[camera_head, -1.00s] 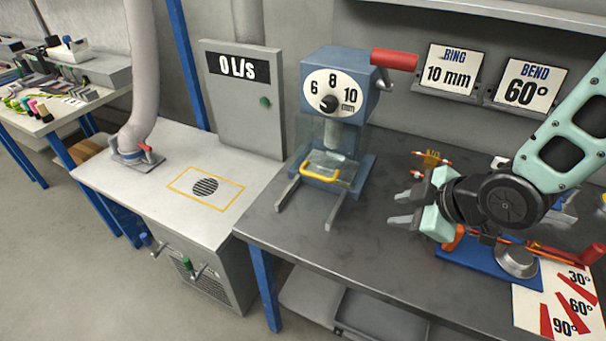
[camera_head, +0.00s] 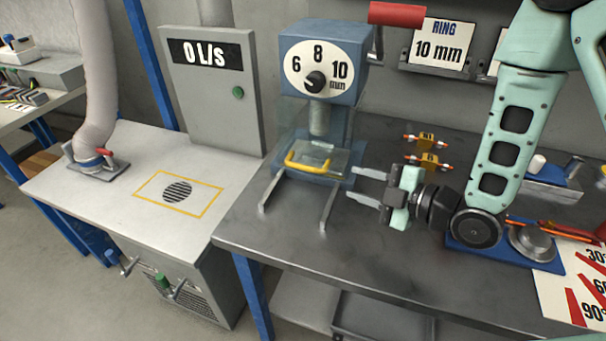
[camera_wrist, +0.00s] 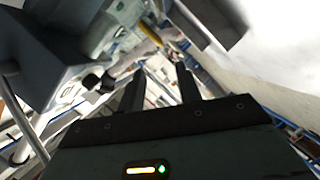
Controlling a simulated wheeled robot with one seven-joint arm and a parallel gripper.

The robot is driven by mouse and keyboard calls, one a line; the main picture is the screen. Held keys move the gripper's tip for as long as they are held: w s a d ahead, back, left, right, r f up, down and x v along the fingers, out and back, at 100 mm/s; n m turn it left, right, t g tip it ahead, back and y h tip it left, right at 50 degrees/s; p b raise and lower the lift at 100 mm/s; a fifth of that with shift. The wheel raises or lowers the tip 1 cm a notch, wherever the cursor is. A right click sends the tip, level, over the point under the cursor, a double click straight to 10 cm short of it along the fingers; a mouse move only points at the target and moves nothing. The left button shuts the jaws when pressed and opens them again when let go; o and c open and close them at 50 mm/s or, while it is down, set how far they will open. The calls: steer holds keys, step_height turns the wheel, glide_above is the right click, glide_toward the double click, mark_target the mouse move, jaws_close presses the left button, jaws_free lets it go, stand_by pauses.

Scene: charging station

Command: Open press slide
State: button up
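The press (camera_head: 324,62) is a blue box with a dial marked 6, 8 and 10 mm and a red-handled lever (camera_head: 397,14) on its right. Below the dial is a clear slide guard (camera_head: 342,163) with a yellow handle (camera_head: 307,163) at its front, over the press's blue base. My gripper (camera_head: 362,187) is to the right of the press base, above the dark table, pointing left with its fingers spread and nothing between them. It is apart from the yellow handle. In the wrist view the two dark fingers (camera_wrist: 160,88) also stand apart and empty.
Two small orange pieces (camera_head: 427,149) lie on the dark table (camera_head: 330,240) behind my gripper. A blue fixture with a round metal piece (camera_head: 531,241) stands to the right. A light bench with a grille (camera_head: 177,192) is on the left. The table's front strip is clear.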

mark_target(310, 170)
steer(key=p+x, duration=0.3)
steer(key=x, duration=1.2)
jaws_close()
